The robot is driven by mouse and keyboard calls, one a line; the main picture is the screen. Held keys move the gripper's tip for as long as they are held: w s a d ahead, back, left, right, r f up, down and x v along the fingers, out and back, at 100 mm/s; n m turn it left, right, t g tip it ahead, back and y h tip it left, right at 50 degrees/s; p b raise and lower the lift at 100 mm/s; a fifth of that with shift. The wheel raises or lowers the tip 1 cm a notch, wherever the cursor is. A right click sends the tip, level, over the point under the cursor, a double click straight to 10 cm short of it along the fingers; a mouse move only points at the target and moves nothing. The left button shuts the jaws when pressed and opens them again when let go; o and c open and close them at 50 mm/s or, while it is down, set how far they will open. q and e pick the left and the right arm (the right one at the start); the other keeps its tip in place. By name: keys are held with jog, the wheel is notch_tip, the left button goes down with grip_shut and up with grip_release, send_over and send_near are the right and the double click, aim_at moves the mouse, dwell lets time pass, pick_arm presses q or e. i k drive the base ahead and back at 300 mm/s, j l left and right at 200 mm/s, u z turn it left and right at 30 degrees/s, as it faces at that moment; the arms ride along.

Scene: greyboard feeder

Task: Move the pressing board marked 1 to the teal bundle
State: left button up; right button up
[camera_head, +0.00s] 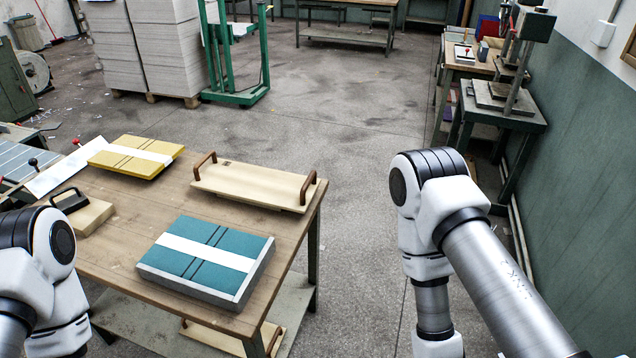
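The teal bundle (184,262) lies flat near the front right of the wooden table, with a white band across it and dark straps. A pale wooden pressing board (254,187) with two brown handles lies behind it, along the table's far right edge. I cannot make out a number on this board. Another similar board (222,341) shows partly on the shelf under the table. Both my arms come in at the lower left and lower right, but both grippers are out of the picture.
A yellow bundle (123,162) lies at the table's back left. A wooden block with a black handle (88,216) sits at the left, near my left arm. Bare tabletop (155,205) lies between these things. Grey board stacks (150,50) and a green trolley (240,97) stand behind.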

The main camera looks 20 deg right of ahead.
aim_at(205, 253)
jog(key=i+j+z, duration=0.15)
jog(key=j+z, duration=0.25)
jog(key=j, duration=0.25)
jog(key=i+j+z, duration=0.1)
jog(key=j+z, duration=0.25)
jog(key=j, duration=0.3)
jog(key=j+z, duration=0.4)
jog(key=j, duration=0.3)
